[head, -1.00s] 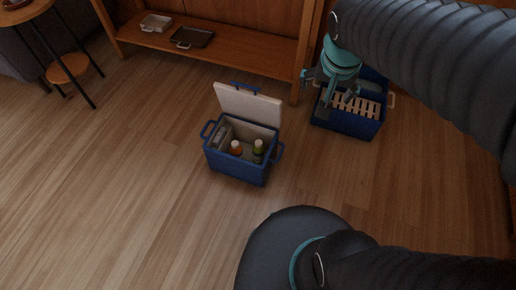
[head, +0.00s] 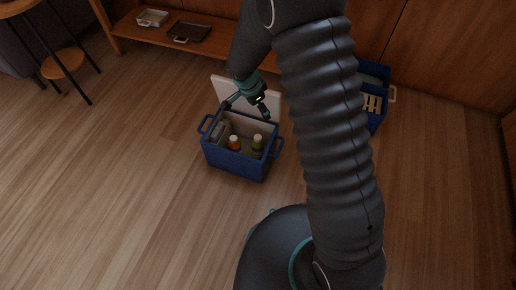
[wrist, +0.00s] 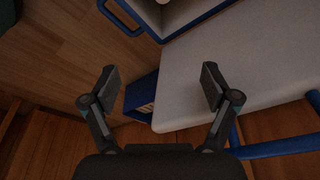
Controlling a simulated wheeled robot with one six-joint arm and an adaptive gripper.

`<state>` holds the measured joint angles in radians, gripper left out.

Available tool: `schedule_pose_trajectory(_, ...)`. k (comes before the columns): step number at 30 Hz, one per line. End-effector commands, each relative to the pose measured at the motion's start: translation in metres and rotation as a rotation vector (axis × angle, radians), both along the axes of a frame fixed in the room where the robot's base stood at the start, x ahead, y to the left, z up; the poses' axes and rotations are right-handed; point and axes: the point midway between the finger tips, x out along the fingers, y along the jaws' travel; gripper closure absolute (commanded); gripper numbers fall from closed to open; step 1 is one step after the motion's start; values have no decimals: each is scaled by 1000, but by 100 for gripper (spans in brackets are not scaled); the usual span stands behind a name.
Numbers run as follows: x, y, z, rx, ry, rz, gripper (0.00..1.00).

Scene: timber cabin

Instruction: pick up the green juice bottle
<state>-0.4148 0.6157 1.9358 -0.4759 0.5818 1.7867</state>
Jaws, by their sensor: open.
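The green juice bottle (head: 257,142) has a pale cap and stands upright inside the open blue cooler (head: 232,165), at the right of its inside. An orange bottle (head: 235,143) stands to its left. My gripper (head: 247,110) is open and empty, above the cooler near its raised white lid (head: 222,87), up and left of the green bottle in the head view. In the wrist view my gripper (wrist: 160,85) shows its two fingers spread, with the white lid (wrist: 255,80) behind the right one. The green bottle is not visible there.
The lid stands open at the cooler's back. A low wooden shelf (head: 217,32) holds two trays. A round stool (head: 62,65) is at left. The floor left of the cooler is clear.

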Motion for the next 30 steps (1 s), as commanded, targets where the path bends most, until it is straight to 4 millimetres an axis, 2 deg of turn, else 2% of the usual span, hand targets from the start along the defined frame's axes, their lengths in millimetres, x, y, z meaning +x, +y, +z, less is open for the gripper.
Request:
schedule_pose_trajectory(1,0,8,-24,-5,8,-20,14)
schedule_pose_trajectory(3,0,17,-51,-8,10,-54,14)
schedule_pose_trajectory(6,-2,28,-84,-12,10,-99,14)
schedule_pose_trajectory(9,-4,36,-108,-13,8,-132,14)
schedule_pose_trajectory(15,-6,40,-132,-16,7,-162,14)
schedule_pose_trajectory(24,-1,27,-181,-16,9,-165,14)
schedule_pose_trajectory(30,3,21,-204,-14,7,-162,14)
